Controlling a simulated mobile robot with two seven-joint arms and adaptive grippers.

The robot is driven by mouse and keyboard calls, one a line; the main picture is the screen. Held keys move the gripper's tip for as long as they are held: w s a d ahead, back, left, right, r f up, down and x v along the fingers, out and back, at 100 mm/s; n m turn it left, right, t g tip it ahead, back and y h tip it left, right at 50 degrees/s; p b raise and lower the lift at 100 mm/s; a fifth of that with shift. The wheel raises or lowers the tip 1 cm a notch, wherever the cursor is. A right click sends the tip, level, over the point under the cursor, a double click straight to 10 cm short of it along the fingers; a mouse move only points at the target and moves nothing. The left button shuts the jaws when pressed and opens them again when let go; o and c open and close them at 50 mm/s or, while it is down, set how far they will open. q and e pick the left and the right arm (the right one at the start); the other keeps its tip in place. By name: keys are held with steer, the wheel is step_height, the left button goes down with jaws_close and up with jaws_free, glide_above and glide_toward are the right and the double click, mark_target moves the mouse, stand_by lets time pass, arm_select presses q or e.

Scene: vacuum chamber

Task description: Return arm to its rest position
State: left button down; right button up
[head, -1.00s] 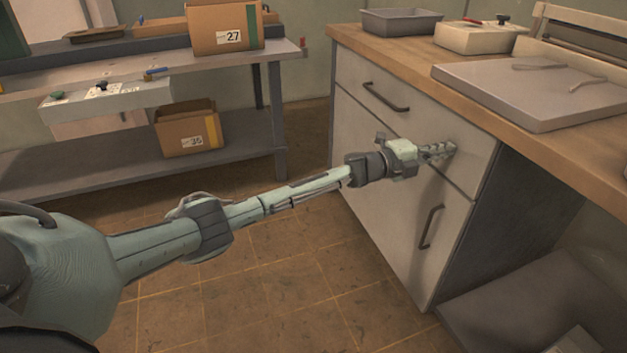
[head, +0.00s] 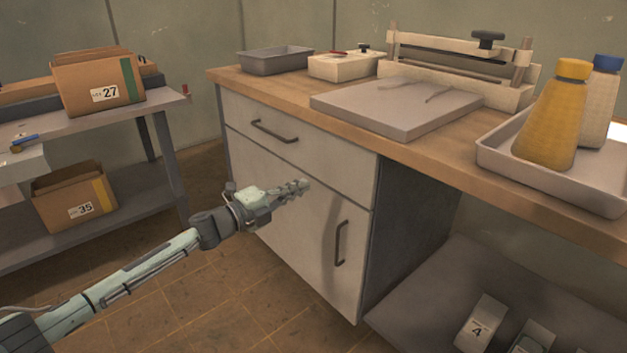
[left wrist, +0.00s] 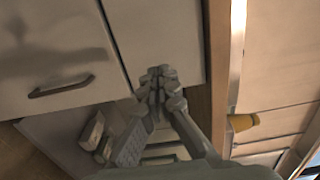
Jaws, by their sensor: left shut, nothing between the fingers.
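My left arm reaches in from the lower left in the head view. Its gripper (head: 292,188) is shut and empty, in front of the cabinet's door (head: 300,225), below the drawer (head: 290,135). I cannot tell the exact gap to the cabinet front. In the left wrist view the shut fingertips (left wrist: 159,82) show at the middle, with the cabinet front (left wrist: 150,40) behind them. My right gripper is in neither view.
The wooden countertop (head: 300,101) juts out above the gripper and holds a grey slab (head: 390,105) and a tray (head: 500,158) with bottles. A shelf unit (head: 170,160) with boxes stands left. Open floor (head: 210,290) lies between them.

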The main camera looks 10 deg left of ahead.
arm_select(q)
steer(key=s+a+f+n+g+y+p, duration=0.1)
steer(key=s+a+f+n+g+y, duration=0.15)
steer(key=s+f+n+y, duration=0.5)
steer(key=s+a+f+n+g+y+p, duration=0.1)
steer(key=s+a+f+n+y, duration=0.3)
steer(key=s+f+n, duration=0.65)
steer(key=s+a+f+n+g, duration=0.1)
steer(key=s+f+n+g, duration=0.2)
steer(key=s, duration=0.9)
steer(key=s+a+f+n+g, duration=0.2)
steer(key=s+f, duration=0.4)
steer(key=s, duration=0.6)
steer(key=shift+a+n+g+y+p, duration=0.35)
steer(key=shift+n+g+y, duration=0.15)
steer(key=shift+g, duration=0.75)
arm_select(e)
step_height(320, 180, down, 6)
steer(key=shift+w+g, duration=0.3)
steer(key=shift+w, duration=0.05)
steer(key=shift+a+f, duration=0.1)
